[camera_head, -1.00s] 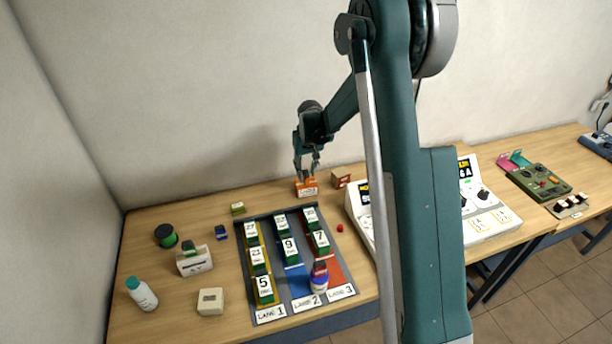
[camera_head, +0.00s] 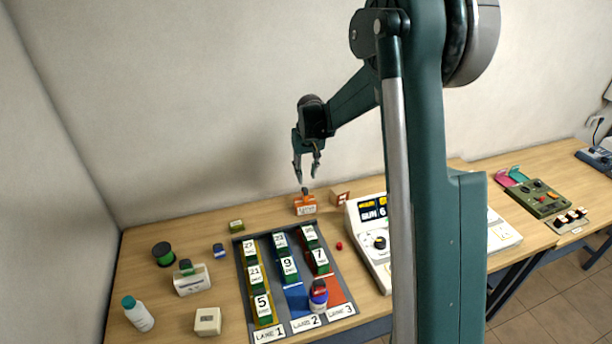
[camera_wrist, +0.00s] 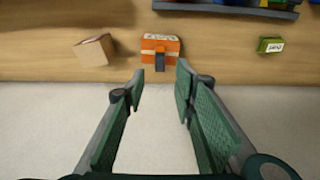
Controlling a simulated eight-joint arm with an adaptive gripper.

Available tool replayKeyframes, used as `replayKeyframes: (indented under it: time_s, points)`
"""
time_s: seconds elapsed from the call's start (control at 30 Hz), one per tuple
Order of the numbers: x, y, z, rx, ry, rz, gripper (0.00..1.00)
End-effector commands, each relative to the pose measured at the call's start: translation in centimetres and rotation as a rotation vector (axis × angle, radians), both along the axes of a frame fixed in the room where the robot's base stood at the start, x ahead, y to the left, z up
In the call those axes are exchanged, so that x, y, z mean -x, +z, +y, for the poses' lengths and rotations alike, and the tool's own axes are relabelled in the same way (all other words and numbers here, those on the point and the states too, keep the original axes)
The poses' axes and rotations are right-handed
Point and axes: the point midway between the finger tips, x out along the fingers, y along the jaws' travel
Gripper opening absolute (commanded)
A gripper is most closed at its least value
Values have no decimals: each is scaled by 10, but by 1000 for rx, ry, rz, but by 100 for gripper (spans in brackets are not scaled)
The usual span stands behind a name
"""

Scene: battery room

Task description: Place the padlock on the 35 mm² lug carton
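My gripper (camera_head: 307,177) is open and empty, pointing down in the air above the orange-and-white carton (camera_head: 304,207) at the back of the table. A small dark object (camera_head: 305,191), which looks like the padlock, rests on top of this carton. In the wrist view the carton (camera_wrist: 174,46) lies beyond the two spread fingertips (camera_wrist: 160,82), with the dark grey object (camera_wrist: 160,62) on its near side. The fingers are apart from both. The carton's print is too small to read, so I cannot confirm that it is the 35 mm² lug carton.
A brown box (camera_head: 341,198) stands just right of the carton. The lane board (camera_head: 291,322) with several numbered green blocks lies in front. A white console (camera_head: 373,262) is at right. A green box (camera_head: 236,226) is at left, and bare table surrounds it.

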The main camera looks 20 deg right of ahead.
Motion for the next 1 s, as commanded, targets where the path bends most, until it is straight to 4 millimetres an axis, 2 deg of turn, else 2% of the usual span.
replayKeyframes:
  time_s: [0.57,0.77,1.0]
  points:
    - [2,3,1,0,0,-2,28]
    - [14,20,5,2,0,-17,28]
    - [45,57,14,5,-1,-51,28]
